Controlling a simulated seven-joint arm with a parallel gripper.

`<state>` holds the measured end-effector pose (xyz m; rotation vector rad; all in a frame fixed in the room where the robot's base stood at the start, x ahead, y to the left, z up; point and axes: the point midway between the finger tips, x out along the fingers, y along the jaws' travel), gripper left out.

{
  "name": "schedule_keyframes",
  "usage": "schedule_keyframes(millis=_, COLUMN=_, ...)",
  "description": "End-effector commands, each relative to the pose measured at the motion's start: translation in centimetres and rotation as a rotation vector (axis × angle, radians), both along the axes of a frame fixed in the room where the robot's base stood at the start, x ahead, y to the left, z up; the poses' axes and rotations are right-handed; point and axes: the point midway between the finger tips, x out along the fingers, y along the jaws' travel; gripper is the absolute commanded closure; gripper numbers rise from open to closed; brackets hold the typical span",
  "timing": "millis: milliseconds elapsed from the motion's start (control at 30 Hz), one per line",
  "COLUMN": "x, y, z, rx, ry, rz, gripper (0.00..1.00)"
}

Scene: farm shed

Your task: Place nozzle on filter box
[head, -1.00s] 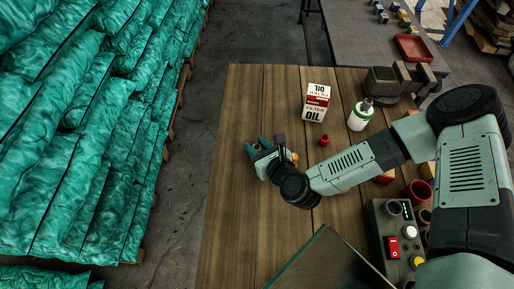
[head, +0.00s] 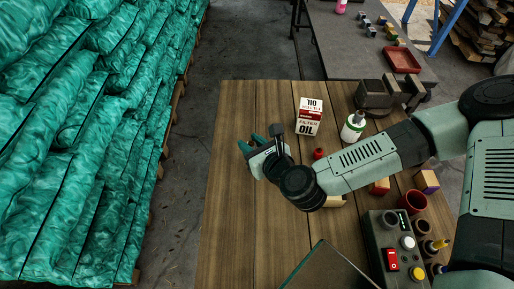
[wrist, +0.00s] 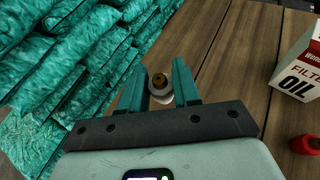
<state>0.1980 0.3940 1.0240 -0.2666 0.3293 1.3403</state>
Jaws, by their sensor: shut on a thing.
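The filter box (head: 309,116) is a white and red carton marked "FILTER OIL", upright on the wooden table. Its lower part also shows at the right edge of the wrist view (wrist: 303,65). My gripper (head: 260,143) is left of the box and nearer the camera, apart from it. In the wrist view, my gripper's green fingers (wrist: 160,82) are shut on a small round piece with a pale grey rim and brass-brown centre, which looks like the nozzle (wrist: 159,80). In the head view, the gripper hides the nozzle.
A white and green bottle (head: 353,127) stands right of the box. A control box (head: 398,245) and a red cup (head: 413,201) are at right. The wooden table (head: 232,200) is bare at left.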

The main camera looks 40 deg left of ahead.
Motion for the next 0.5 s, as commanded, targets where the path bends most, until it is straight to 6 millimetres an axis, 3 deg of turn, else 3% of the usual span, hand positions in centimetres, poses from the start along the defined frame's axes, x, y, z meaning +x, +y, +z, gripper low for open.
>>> schedule_keyframes(millis=167, x=0.8, y=0.1, z=1.2, rx=0.0, ry=-0.002, rz=-0.02, gripper=0.97)
schedule_keyframes(millis=267, x=3.2, y=0.2, z=1.5, rx=0.001, ry=-0.005, rz=-0.08, gripper=0.97)
schedule_keyframes(millis=500, x=13.8, y=0.3, z=4.7, rx=0.006, ry=-0.013, rz=-0.377, gripper=0.97)
